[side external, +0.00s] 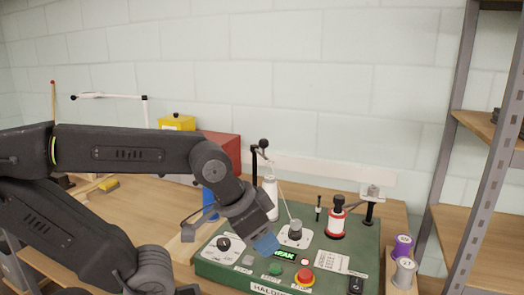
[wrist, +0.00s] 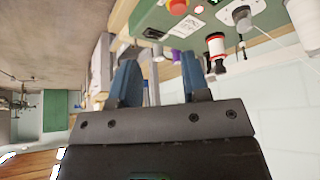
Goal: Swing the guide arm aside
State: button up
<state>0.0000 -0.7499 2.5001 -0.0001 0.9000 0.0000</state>
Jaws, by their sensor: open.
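A green machine base (side external: 335,262) stands on the table in the side view, and part of it shows at the top of the wrist view (wrist: 205,22). A black post with a ball-ended arm (side external: 255,155) rises at its back left; it looks like the guide arm, but I cannot be sure. A pale thread slants down near it to a grey knob (side external: 295,229). My gripper (side external: 265,243) is over the front left of the base, blue fingertips down, apart from the post. In the wrist view my gripper (wrist: 160,85) is open, with nothing between its fingers.
A red-and-white spool (side external: 336,219) and a black post with a metal top (side external: 370,203) stand on the base. A red button (side external: 303,277) is at its front. Purple (side external: 402,246) and grey (side external: 404,272) spools stand to its right. A shelf rack (side external: 455,130) is at the right.

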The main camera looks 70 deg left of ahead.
aim_at(262, 147)
dwell(0.5)
